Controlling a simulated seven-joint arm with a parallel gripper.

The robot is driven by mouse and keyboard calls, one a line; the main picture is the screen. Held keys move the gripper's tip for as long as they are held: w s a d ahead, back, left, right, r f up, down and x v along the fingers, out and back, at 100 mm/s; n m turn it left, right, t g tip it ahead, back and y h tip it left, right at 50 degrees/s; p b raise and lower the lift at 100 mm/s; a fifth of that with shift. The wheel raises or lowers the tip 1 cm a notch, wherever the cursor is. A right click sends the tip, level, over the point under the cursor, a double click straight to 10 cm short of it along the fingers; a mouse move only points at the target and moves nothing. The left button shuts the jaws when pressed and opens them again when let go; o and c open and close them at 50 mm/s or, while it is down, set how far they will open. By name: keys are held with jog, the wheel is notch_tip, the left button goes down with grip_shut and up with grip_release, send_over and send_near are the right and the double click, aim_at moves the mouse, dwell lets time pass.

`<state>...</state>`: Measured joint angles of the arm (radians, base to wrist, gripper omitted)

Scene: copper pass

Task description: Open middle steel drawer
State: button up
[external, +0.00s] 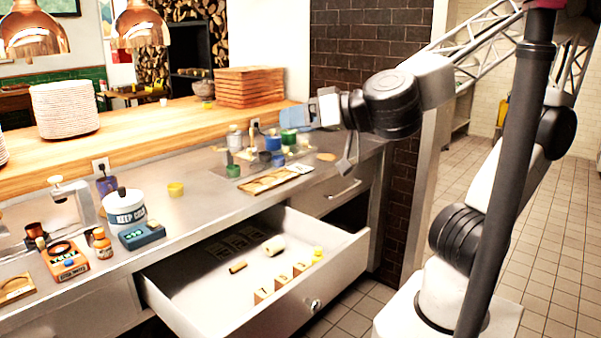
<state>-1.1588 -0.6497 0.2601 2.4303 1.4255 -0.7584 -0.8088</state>
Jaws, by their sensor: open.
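A wide steel drawer (340,264), in the middle of the counter front, is pulled far out. It has a round knob (315,305) on its front. Inside it lie a pale cylinder (274,245), a small brown roll (238,268), several small wooden blocks (281,282) and a yellow piece (318,253). My gripper (332,138) is open above the right end of the counter, up and behind the open drawer, apart from its knob. Its fingers are small in the picture and partly hard to make out against the counter items.
To the right, another steel drawer (338,196) with a bar handle is shut. The steel counter (205,205) carries a white tub (124,208), an orange box (65,260), a teal device (141,234), a tray (270,180) and several jars. Stacked plates (64,109) stand on the wooden ledge.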

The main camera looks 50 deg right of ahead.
aim_at(317, 306)
jog(key=shift+s+d+f+h, duration=1.55)
jog(key=shift+s+f+h, duration=1.2)
jog(key=shift+s, duration=2.55)
notch_tip(317, 306, down, 37)
jog(key=shift+f+m, duration=0.2)
jog(key=shift+m, duration=0.1)
jog(key=shift+w, duration=0.25)
jog(key=shift+f+x, duration=0.2)
jog(key=shift+x, duration=3.45)
jog(key=shift+s, duration=0.1)
grip_shut()
